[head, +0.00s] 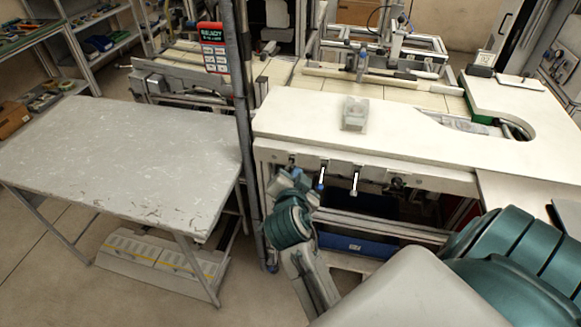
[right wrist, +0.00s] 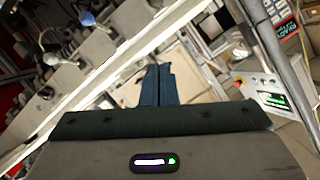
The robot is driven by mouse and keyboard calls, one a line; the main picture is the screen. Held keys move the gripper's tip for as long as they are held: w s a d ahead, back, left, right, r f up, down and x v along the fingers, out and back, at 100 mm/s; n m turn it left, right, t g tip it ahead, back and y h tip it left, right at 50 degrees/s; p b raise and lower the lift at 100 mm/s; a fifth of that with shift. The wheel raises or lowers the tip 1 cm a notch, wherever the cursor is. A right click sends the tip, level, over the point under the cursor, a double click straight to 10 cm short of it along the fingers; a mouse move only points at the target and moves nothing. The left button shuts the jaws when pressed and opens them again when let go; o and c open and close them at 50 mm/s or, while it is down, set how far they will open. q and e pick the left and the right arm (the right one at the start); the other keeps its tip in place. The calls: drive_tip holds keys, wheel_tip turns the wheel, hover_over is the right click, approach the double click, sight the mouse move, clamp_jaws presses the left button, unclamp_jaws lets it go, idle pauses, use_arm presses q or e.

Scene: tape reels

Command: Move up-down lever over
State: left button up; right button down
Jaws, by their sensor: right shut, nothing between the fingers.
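Two short levers hang at the front edge of the white worktable. One lever (head: 321,177) has a blue tip, which also shows as a blue knob in the right wrist view (right wrist: 86,18). The other lever (head: 355,182) has a pale tip, seen as a white knob in the right wrist view (right wrist: 50,59). I cannot tell which is the up-down lever. My right gripper (head: 296,174) is just left of the blue-tipped lever, apart from both in the wrist view. Its fingers (right wrist: 157,78) are together and empty. My left gripper is not in view.
The white worktable (head: 420,140) carries a clear-looking block (head: 355,113). A grey post (head: 241,120) with a red sign (head: 213,48) stands just left of my right gripper. A grey table (head: 120,155) is at left. A blue bin (head: 355,247) sits below the worktable.

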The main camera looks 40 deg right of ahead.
sight(288, 166)
drive_tip(key=w+d+f+p, duration=0.3)
drive_tip(key=w+f+p, duration=0.1)
drive_tip(key=w, duration=0.3)
drive_tip(key=shift+d+f, duration=0.25)
drive_tip(key=shift+f, duration=0.65)
drive_tip(key=shift+w, duration=0.1)
